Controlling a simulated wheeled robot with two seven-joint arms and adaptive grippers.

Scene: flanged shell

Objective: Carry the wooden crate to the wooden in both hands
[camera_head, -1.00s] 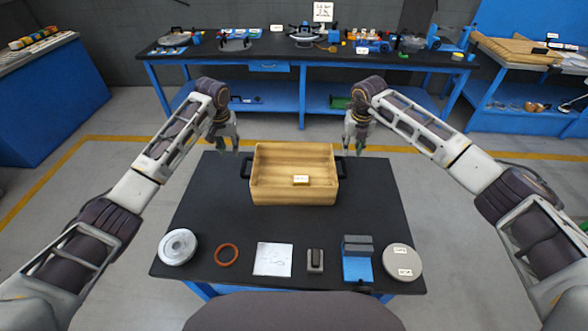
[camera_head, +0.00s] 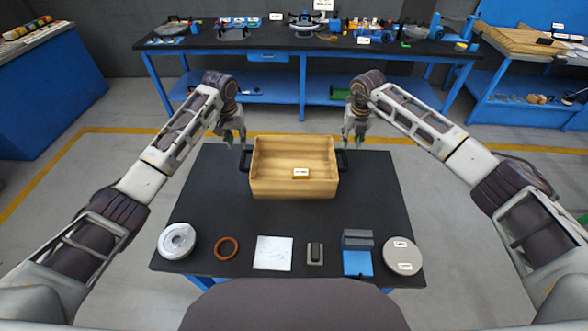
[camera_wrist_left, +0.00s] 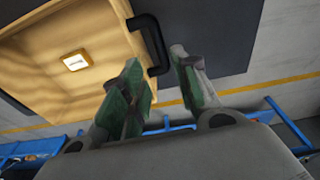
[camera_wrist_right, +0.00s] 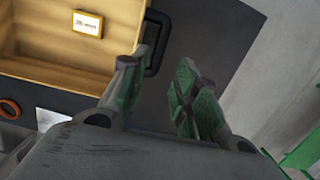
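The open wooden crate (camera_head: 293,189) stands on the near black-topped table, with a black handle at each side and a small labelled yellow block (camera_head: 300,173) inside. My left gripper (camera_head: 234,143) is open at the crate's left handle (camera_head: 244,160). In the left wrist view, its green-padded fingers (camera_wrist_left: 158,66) are apart, with the handle's end (camera_wrist_left: 157,68) between them in the picture. My right gripper (camera_head: 351,137) is open by the right handle (camera_head: 344,161). In the right wrist view, the handle (camera_wrist_right: 154,62) shows just beyond the parted fingers (camera_wrist_right: 156,75). Contact cannot be told.
A grey ring-shaped part (camera_head: 177,241), an orange ring (camera_head: 227,248), a white sheet (camera_head: 273,253), a small grey block (camera_head: 314,254), a blue-grey block (camera_head: 357,262) and a round disc (camera_head: 402,256) line the front edge. A blue workbench (camera_head: 272,46) stands behind, with floor between.

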